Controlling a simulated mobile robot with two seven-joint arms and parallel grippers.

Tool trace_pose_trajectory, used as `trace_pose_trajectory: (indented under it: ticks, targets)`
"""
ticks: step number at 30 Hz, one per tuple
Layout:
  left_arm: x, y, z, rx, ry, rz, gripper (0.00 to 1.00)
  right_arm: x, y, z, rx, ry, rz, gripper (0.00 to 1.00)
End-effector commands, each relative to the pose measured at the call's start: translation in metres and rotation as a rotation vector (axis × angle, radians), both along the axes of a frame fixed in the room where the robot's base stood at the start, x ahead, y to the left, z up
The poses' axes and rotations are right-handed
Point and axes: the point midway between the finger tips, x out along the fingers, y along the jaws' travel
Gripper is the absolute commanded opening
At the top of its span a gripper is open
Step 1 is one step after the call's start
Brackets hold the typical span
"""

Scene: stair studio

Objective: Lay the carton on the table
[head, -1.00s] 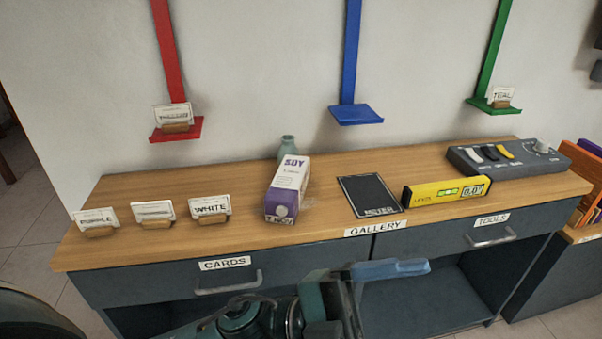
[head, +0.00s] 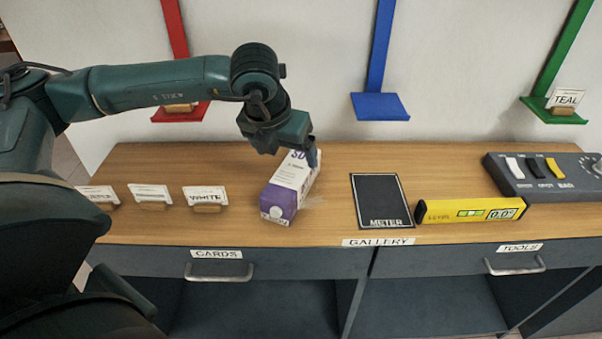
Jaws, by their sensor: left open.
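The white and purple SOY carton (head: 288,190) lies on its side on the wooden table top (head: 240,157), its purple end with a round mark facing the front. My left gripper (head: 312,157) is open, pointing down at the carton's far end, and hides part of that end. I cannot tell whether a finger touches the carton. My right gripper is not in view.
Three card stands, one marked WHITE (head: 206,198), stand at left. A black METER pad (head: 381,200), a yellow level (head: 470,210) and a switch box (head: 540,177) lie at right. Red, blue (head: 380,106) and green wall ledges rise behind. Table is clear between cards and carton.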

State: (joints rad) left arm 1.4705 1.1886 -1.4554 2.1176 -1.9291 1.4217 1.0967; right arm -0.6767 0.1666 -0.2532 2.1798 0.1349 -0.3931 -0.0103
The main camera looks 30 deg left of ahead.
Motion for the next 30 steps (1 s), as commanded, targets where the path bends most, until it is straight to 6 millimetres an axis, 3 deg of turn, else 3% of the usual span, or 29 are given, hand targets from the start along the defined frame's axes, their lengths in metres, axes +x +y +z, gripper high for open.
trace_pose_trajectory:
  ticks: [2,12,20,30]
  targets:
    - [0.004,0.005,-0.004,0.011,-0.005,0.014,0.85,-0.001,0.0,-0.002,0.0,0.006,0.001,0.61]
    - [0.026,0.008,-0.059,0.01,-0.004,0.009,0.85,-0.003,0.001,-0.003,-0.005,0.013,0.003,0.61]
    - [0.034,0.01,-0.077,0.009,-0.006,0.009,0.85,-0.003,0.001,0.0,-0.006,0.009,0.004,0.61]
    - [0.052,0.015,-0.116,0.01,-0.006,0.007,0.85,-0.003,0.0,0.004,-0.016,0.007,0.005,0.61]
